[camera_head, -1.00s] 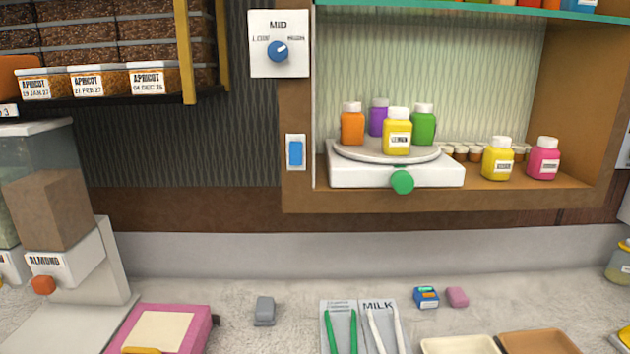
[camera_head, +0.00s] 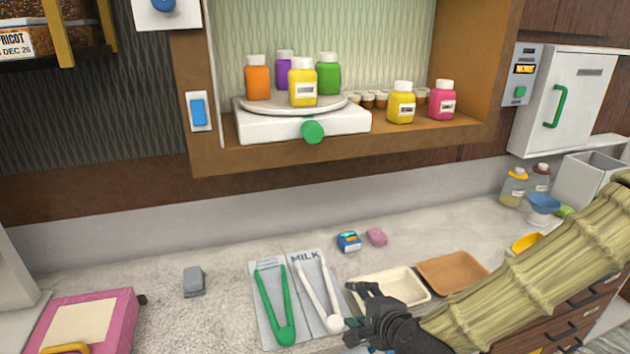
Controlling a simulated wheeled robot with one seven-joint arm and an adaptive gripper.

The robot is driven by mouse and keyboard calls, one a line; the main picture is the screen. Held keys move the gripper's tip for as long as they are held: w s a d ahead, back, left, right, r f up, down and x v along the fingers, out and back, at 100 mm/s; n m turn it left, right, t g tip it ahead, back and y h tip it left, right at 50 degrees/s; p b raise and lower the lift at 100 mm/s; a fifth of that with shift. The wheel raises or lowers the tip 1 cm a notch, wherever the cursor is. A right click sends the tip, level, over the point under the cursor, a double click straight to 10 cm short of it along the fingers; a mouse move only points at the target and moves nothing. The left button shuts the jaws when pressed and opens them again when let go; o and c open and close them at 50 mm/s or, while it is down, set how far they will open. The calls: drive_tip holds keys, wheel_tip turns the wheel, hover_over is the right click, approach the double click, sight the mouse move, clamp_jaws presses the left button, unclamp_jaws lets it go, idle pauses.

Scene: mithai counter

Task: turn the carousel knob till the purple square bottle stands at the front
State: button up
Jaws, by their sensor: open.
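The carousel (camera_head: 291,104) is a grey round plate on a white base (camera_head: 270,126) in the wooden wall niche. Its green knob (camera_head: 312,132) is on the front of the base. The purple square bottle (camera_head: 285,56) stands at the back of the plate, partly hidden. A yellow bottle (camera_head: 302,88) stands at the front, an orange one (camera_head: 258,82) at the left and a green one (camera_head: 328,76) at the right. My gripper (camera_head: 357,312) is open and empty over the counter, low and right of the knob, well apart from it.
A yellow bottle (camera_head: 400,108) and a pink bottle (camera_head: 442,104) stand on the niche floor right of the carousel. Tongs lie on a grey mat (camera_head: 262,325) below. Two trays, cream (camera_head: 412,281) and brown (camera_head: 455,270), lie near my gripper.

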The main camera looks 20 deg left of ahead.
drive_tip(key=w+a+r+m+t+y, duration=0.1)
drive_tip(key=a+r+m, duration=0.1)
drive_tip(key=r, duration=0.6)
drive_tip(key=w+a+r+m+t+y, duration=0.1)
drive_tip(key=a+r+t, duration=0.1)
drive_tip(key=r, duration=0.6)
drive_tip(key=m+t+y, duration=0.2)
drive_tip(key=m, duration=0.2)
approach(315, 135)
drive_tip(key=shift+n, duration=0.3)
drive_tip(key=p+x, duration=0.3)
drive_tip(key=x, duration=0.5)
drive_tip(key=shift+r, duration=0.1)
drive_tip(key=shift+p+x, duration=0.45)
drive_tip(key=shift+x, duration=0.4)
drive_tip(key=c, duration=1.1)
